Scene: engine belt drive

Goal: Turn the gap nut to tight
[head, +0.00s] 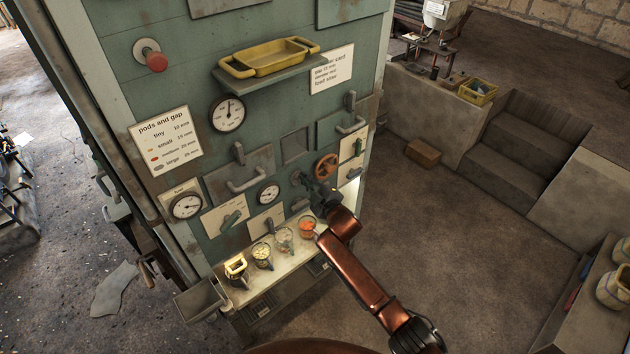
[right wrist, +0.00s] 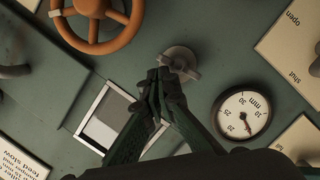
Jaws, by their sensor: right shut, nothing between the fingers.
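The gap nut (right wrist: 180,60) is a round grey knob with a raised wing on the green panel, between the millimetre gauge and the orange handwheel. In the head view my right gripper (head: 307,187) is at the panel, over the nut, and hides most of it. In the right wrist view the right gripper (right wrist: 165,76) is shut, with its fingertips together at the nut's near edge, overlapping it. Nothing shows between the fingers, and I cannot tell if they touch the nut. The millimetre gauge (right wrist: 241,114) also shows in the head view (head: 268,193). My left gripper is out of view.
An orange handwheel (head: 326,166) sits right of the gripper. A square window (head: 295,146) and bar handles (head: 247,182) are close by on the panel. Several filled cups (head: 262,256) stand on the ledge below. A yellow tray (head: 270,57) rests on a shelf above.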

